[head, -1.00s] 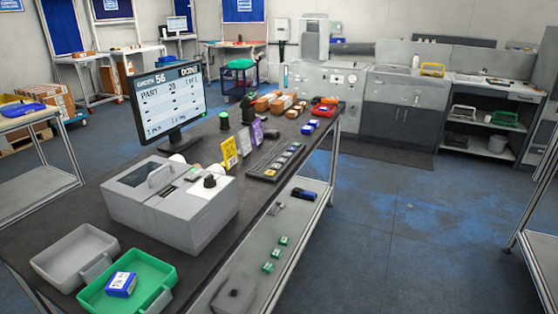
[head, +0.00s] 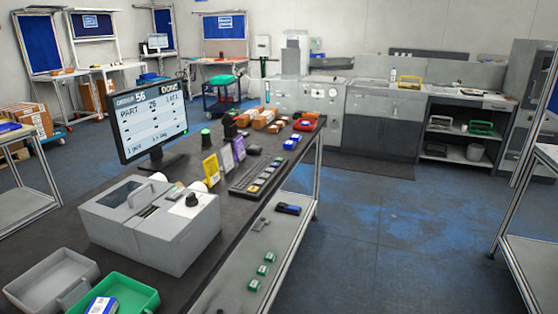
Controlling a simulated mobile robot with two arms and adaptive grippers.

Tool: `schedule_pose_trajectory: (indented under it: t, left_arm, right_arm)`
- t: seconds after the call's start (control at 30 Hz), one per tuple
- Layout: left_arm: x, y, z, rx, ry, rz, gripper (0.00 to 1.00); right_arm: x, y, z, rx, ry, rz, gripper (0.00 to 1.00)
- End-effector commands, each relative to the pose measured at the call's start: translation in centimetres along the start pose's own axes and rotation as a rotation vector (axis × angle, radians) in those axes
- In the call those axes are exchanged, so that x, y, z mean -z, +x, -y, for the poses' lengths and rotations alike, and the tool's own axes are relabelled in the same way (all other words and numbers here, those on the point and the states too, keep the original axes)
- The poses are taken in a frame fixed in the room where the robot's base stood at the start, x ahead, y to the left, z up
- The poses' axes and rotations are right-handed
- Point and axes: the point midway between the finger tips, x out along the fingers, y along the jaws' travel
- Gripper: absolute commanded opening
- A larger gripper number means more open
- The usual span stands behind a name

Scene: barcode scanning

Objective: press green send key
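A dark key panel (head: 257,176) lies on the dark bench right of the monitor, with several small keys along its right side. At this size I cannot tell which one is the green send key. The monitor (head: 148,125) stands on the bench and shows an order screen with "56", "PART" and what looks like "DONE". Neither of my grippers is in view.
A grey box machine (head: 152,222) with a black knob stands in front of the monitor. A green tray (head: 140,294) holding a blue-and-white box (head: 102,305) and a grey tray (head: 52,281) sit at the near left. Open floor (head: 380,220) lies to the right.

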Motion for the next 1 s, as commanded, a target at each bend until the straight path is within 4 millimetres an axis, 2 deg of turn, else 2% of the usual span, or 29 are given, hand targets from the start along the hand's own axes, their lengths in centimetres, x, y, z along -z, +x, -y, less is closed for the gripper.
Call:
schedule_pose_trajectory:
  t: [0.07,0.47,1.0]
  left_arm:
    - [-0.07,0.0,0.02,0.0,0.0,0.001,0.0]
    - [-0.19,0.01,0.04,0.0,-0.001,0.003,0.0]
    - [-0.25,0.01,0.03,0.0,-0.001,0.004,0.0]
  right_arm:
    - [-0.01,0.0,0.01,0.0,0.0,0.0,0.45]
    - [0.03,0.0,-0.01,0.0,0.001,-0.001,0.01]
    - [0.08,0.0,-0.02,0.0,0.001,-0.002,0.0]
